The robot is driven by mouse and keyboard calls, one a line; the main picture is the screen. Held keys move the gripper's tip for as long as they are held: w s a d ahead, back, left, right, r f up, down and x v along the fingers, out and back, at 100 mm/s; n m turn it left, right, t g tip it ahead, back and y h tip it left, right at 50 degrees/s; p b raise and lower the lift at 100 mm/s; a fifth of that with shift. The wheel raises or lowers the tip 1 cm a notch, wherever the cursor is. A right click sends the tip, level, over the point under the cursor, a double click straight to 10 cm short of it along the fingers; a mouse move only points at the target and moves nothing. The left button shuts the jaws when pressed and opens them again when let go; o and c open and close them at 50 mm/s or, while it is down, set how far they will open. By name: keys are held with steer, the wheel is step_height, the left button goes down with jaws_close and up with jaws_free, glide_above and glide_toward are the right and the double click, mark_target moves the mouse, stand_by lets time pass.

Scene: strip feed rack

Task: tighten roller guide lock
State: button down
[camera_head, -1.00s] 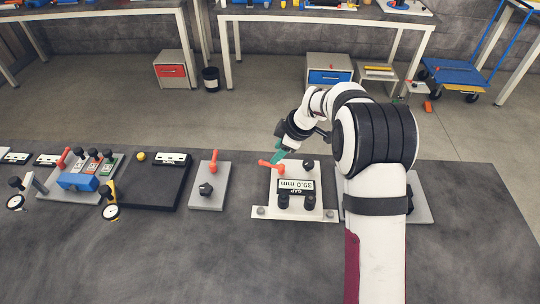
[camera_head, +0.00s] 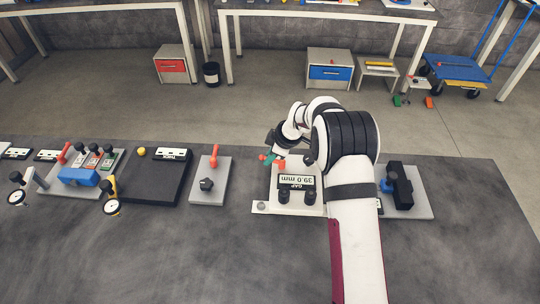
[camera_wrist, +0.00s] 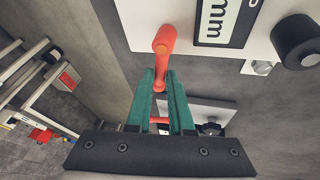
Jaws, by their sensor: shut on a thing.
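The orange lock lever (camera_head: 281,164) stands on the white guide plate (camera_head: 311,202), behind the gap display (camera_head: 296,182), which reads 39.0 mm upside down. In the wrist view the lever (camera_wrist: 164,42) has its round pivot end on the plate and its arm reaching between my fingers. My gripper (camera_head: 268,157), with green fingers, is shut on the lever's arm. The fingers also show in the wrist view (camera_wrist: 160,85), one on each side of the lever. In the head view my wrist and arm partly hide the plate.
Black knobs (camera_head: 284,196) stand at the plate's front. A grey plate with a black block (camera_head: 399,186) is to the right. A grey plate with another orange lever (camera_head: 214,157) is to the left. The front of the bench is clear.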

stand_by(0.4)
steer(key=m, duration=0.2)
steer(key=w+m+t+h, duration=0.1)
steer(key=shift+d+m, duration=0.1)
steer(key=shift+m, duration=0.3)
steer(key=m, duration=0.1)
steer(key=w+m+h, duration=0.1)
steer(key=m, duration=0.1)
steer(key=m+h, duration=0.1)
steer(key=shift+w+d+m+t, duration=0.2)
steer(key=shift+d+m+t, duration=0.1)
steer(key=shift+d+t, duration=0.1)
steer(key=m, duration=0.1)
steer(key=d+m+h, duration=0.1)
steer(key=m, duration=0.1)
steer(key=shift+w+h, duration=0.3)
steer(key=shift+w, duration=0.05)
steer(key=shift+w+d+m+h, duration=0.1)
steer(key=shift+d+m+h, duration=0.15)
steer(key=shift+m, duration=0.5)
steer(key=shift+d+m+h, duration=0.1)
steer(key=shift+m+h, duration=0.2)
steer(key=shift+m, duration=0.5)
steer(key=shift+w+d+m+h, duration=0.1)
steer(key=shift+d+m+h, duration=0.15)
steer(key=shift+m, duration=0.5)
steer(key=c, duration=0.8)
jaws_free()
steer(key=shift+s, duration=0.1)
